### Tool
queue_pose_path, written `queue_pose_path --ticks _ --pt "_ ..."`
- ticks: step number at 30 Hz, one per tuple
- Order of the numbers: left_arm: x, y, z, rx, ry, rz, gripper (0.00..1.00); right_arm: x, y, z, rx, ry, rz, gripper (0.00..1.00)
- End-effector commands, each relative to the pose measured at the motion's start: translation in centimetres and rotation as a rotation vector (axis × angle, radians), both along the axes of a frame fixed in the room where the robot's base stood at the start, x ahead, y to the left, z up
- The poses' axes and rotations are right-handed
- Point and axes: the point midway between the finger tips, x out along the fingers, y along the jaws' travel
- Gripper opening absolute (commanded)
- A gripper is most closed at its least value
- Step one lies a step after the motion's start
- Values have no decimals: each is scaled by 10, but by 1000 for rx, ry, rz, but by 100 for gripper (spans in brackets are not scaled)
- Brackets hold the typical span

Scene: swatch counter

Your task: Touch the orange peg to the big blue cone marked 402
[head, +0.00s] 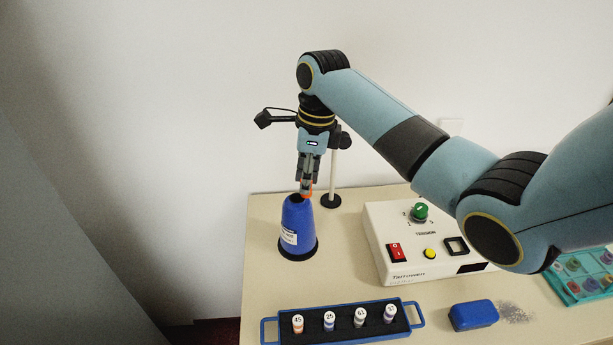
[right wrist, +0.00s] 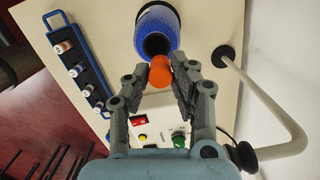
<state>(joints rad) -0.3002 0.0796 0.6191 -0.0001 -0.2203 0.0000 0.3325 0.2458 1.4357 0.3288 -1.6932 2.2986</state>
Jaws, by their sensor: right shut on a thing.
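The big blue cone (head: 296,222) stands upright on a black base at the table's back left, with a white label too small to read. Its dark top opening shows in the right wrist view, below the blue wall (right wrist: 158,22). My right gripper (head: 306,181) is shut on the orange peg (head: 306,191), right over the cone's top. In the right wrist view the peg (right wrist: 160,70) sits between the fingertips (right wrist: 160,82) and overlaps the near edge of the opening. I cannot tell whether peg and cone touch. My left gripper is not in view.
A white control box (head: 385,245) with knob and switches stands right of the cone. A pole on a black foot (head: 331,201) rises behind. A blue-handled tray (head: 373,337) holds several numbered vials in front. A blue block (head: 473,316) and a teal tray (head: 553,285) lie right.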

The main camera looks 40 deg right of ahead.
Motion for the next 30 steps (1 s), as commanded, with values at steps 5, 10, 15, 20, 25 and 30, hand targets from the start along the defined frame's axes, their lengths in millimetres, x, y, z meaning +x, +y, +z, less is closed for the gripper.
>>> queue_pose_path --ticks 5,10,15,20,25,30 --pt "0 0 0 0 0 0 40 0 0 -2 0 0 0 6" --pt "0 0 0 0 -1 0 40 0 0 -4 1 1 0 6" --pt "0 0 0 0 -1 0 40 0 0 -6 0 1 0 6" --pt "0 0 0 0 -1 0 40 0 0 -7 1 1 0 6" --pt "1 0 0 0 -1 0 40 0 0 -8 1 1 0 6" --pt "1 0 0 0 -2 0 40 0 0 -9 0 1 0 6"
